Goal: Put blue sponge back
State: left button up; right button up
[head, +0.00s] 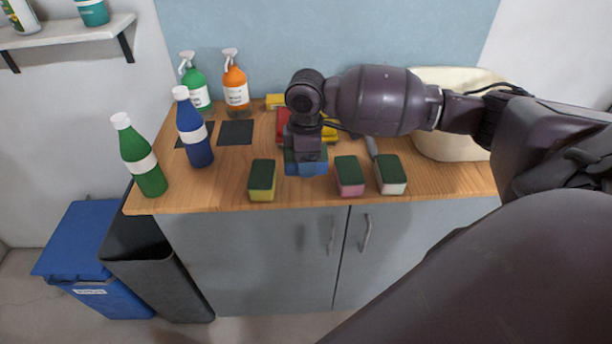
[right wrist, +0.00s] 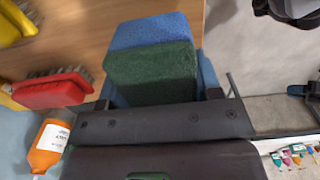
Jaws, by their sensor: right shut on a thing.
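The blue sponge (head: 306,168) has a dark green scouring side and sits at the front of the wooden counter, between the yellow sponge (head: 261,194) and the pink sponge (head: 349,190). My right gripper (head: 305,155) points down from above and is shut on the blue sponge. In the right wrist view the sponge's blue body (right wrist: 150,30) and green pad (right wrist: 152,70) show between the fingers of my right gripper (right wrist: 160,92). I cannot tell whether its underside touches the counter. A white sponge (head: 391,187) sits right of the pink one. My left gripper is not in view.
Green (head: 143,160) and blue (head: 194,135) bottles stand on the left of the wooden counter (head: 225,180), near spray bottles (head: 236,90) and dark square mats (head: 236,132). A red brush (right wrist: 55,92) and yellow brushes lie behind the sponge. A cream bag (head: 450,140) stands right.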

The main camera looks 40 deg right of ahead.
aim_at(306, 184)
notch_tip(306, 184, down, 6)
jog(key=shift+r+b, duration=0.25)
jog(key=shift+b, duration=0.1)
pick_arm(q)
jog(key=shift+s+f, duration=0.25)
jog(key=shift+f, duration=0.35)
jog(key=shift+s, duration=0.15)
pick_arm(e)
jog(key=o, duration=0.8)
